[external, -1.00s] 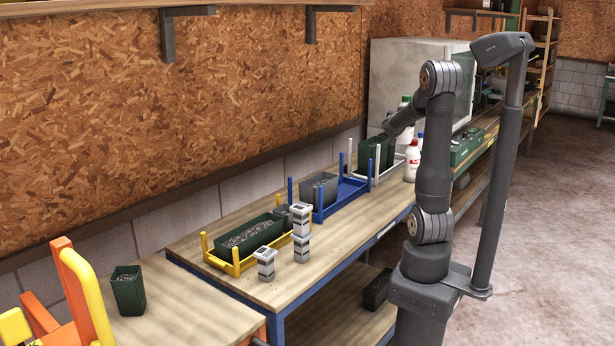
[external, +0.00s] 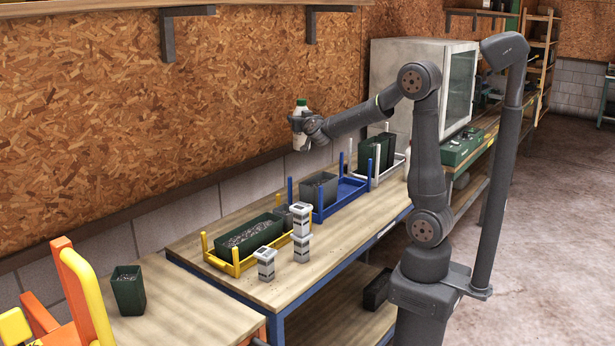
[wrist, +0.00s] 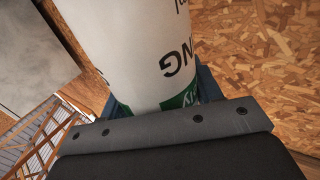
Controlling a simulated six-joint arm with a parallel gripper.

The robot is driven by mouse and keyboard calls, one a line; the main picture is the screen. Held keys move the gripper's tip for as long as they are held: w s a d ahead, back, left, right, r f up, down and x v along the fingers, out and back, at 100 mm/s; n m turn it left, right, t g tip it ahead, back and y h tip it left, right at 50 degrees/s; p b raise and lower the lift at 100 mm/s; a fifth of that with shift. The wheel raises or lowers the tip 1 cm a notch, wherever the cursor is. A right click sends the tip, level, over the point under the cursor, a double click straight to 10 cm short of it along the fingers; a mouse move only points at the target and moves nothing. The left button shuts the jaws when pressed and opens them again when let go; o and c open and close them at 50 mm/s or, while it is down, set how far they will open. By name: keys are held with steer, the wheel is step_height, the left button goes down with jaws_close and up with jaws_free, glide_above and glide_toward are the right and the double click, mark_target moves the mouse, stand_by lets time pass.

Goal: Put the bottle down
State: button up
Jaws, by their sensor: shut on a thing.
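A white bottle (external: 299,130) with a green cap is held upright, well above the workbench and in front of the chipboard wall. My gripper (external: 303,127) is shut on it. In the wrist view the white bottle (wrist: 140,50), with dark lettering and a green band, fills the upper middle, close against my gripper (wrist: 160,110). The fingertips are mostly hidden behind the bottle.
On the wooden workbench (external: 340,236) stand a yellow rack (external: 238,268) with a dark green planter, a blue rack (external: 352,186) with a grey pot, and a white rack (external: 397,160) with dark green pots. Several grey-white blocks (external: 265,262) stand at the front left.

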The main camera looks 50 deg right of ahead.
steer(key=a+n+t+y, duration=0.3)
steer(key=a+n+y, duration=0.55)
steer(key=a, duration=2.85)
steer(key=s+a+n+g+y, duration=0.15)
steer(key=s+a+y, duration=0.25)
steer(key=s+a, duration=0.5)
steer(key=s+a+n+g+y, duration=0.15)
steer(key=s+a+y, duration=0.3)
steer(key=a, duration=0.85)
steer(key=s+a+n+g+y, duration=0.1)
steer(key=s+a+n+y, duration=0.25)
steer(key=s+a, duration=0.6)
step_height(320, 180, down, 22)
steer(key=w+m, duration=0.1)
steer(key=shift+w+a, duration=0.3)
steer(key=shift+a, duration=0.15)
steer(key=shift+f, duration=0.1)
steer(key=o, duration=1.4)
steer(key=shift+f, duration=0.1)
steer(key=shift+c, duration=0.2)
